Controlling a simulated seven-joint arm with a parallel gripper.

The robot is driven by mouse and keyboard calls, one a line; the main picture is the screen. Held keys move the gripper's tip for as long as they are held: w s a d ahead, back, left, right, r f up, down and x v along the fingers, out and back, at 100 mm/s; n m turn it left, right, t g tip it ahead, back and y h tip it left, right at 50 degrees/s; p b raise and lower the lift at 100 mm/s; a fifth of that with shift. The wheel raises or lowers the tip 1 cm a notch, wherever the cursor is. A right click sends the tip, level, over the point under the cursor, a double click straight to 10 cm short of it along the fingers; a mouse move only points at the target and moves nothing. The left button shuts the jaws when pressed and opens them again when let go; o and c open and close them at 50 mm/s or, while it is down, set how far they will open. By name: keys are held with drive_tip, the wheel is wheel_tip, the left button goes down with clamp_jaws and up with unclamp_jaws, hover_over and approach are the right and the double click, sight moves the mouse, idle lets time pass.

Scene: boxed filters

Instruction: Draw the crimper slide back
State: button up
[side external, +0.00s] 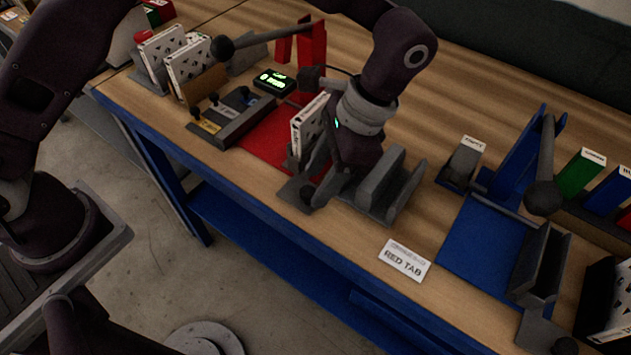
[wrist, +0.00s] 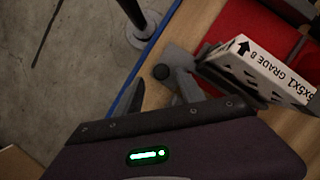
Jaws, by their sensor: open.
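The crimper with the red base plate (side external: 262,143) stands left of centre in the side view. Its grey slide (side external: 290,192) lies at the front edge with a dark round knob (side external: 307,195). A white filter (side external: 307,127) stands upright behind it; the wrist view shows this filter (wrist: 262,72) marked "5x5x1 GRADE B" with an arrow. My gripper (wrist: 159,78) is open, its fingertips around the slide's knob (wrist: 161,72); whether they touch it I cannot tell. In the side view my wrist hides part of the slide and filter.
A grey V-shaped holder (side external: 390,192) is right of my gripper. A blue crimper (side external: 482,245) stands further right with its lever. A "RED TAB" card (side external: 404,260) lies at the front edge. A lever box (side external: 235,122), a lit display (side external: 274,81) and the red crimper's lever ball (side external: 222,47) are left.

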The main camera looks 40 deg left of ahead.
drive_tip(key=v, duration=0.5)
drive_tip(key=s+a+r+n+t+h, duration=0.2)
drive_tip(key=s+a+r+n+t, duration=0.1)
drive_tip(key=a+r, duration=0.9)
drive_tip(key=s+a+r+n+t+h, duration=0.1)
drive_tip(key=s+a+n+t, duration=0.4)
drive_tip(key=s+a, duration=0.4)
drive_tip(key=s+n, duration=0.1)
drive_tip(key=s, duration=0.4)
drive_tip(key=shift+s+a+r+t, duration=0.2)
drive_tip(key=shift+s+a+t, duration=0.05)
drive_tip(key=shift+t, duration=0.15)
